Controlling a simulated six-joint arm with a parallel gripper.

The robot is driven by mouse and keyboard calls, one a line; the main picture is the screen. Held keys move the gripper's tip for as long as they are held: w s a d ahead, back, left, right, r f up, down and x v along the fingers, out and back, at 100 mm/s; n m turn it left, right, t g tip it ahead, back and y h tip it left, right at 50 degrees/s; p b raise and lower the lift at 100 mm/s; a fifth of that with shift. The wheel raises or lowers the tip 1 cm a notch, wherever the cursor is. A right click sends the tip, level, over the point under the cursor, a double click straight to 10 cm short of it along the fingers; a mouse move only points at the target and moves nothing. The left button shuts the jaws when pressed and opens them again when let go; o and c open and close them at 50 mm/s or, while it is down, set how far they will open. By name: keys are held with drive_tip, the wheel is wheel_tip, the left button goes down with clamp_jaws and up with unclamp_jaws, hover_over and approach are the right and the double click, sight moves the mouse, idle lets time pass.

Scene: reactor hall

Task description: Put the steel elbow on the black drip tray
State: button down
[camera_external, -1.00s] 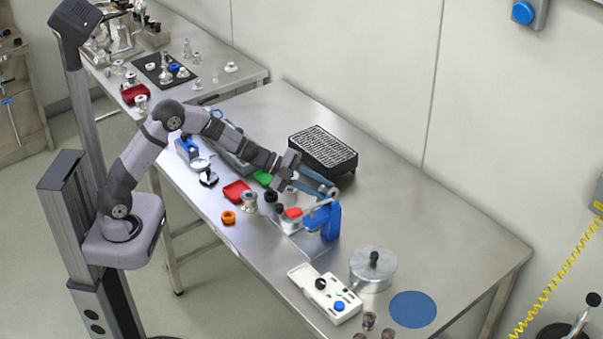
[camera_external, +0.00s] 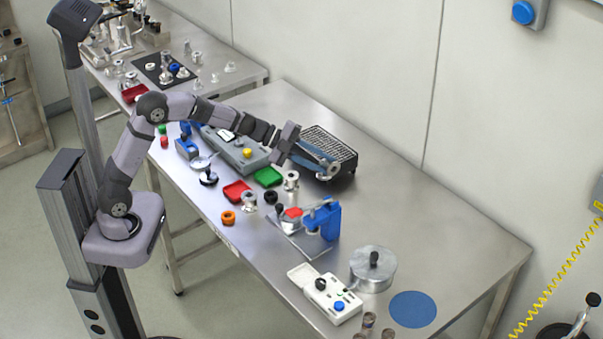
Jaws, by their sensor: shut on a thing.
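The black drip tray (camera_external: 347,169) with its pale slotted grille stands at the back of the steel table. My gripper (camera_external: 327,171) is raised near the tray's front left part and overlaps it in the picture. Its blue-grey fingers are shut on a small grey metal piece (camera_external: 325,176), which looks like the steel elbow. The fingers hide much of it, so its exact shape is hard to tell. I cannot tell its height above the tray, or whether it touches it.
Steel fittings (camera_external: 291,180), a red tray (camera_external: 237,191), a green tray (camera_external: 268,177) and an orange ring (camera_external: 228,217) lie left of the blue clamp device (camera_external: 325,218). A lidded metal pot (camera_external: 373,270) stands in front. The table's right side is clear.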

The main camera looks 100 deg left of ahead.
drive_tip(key=shift+a+r+p, duration=0.3)
drive_tip(key=shift+r, duration=0.15)
drive_tip(key=s+a+r+n+y+p, duration=0.3)
drive_tip(key=a+r+p, duration=0.15)
drive_tip(key=a, duration=0.45)
drive_tip(key=s+a+r+n+y+p, duration=0.2)
drive_tip(key=s+a+r+y+p, duration=0.15)
drive_tip(key=a+p, duration=0.4)
drive_tip(key=shift+g+h, duration=0.4)
drive_tip(key=shift+h, duration=0.05)
drive_tip(key=shift+s+a+f+b, duration=0.15)
drive_tip(key=shift+a+f, duration=0.2)
drive_tip(key=shift+f, duration=1.4)
drive_tip(key=shift+w+a+f+b, duration=0.1)
drive_tip(key=shift+a+f+b, duration=0.15)
drive_tip(key=shift+f, duration=1.45)
drive_tip(key=shift+s+a+f+b, duration=0.1)
drive_tip(key=shift+a+f, duration=0.3)
drive_tip(key=shift+f, duration=1.35)
drive_tip(key=shift+f, duration=0.15)
drive_tip(key=c, duration=1.4)
unclamp_jaws()
drive_tip(key=shift+c, duration=0.2)
drive_tip(key=shift+s, duration=0.1)
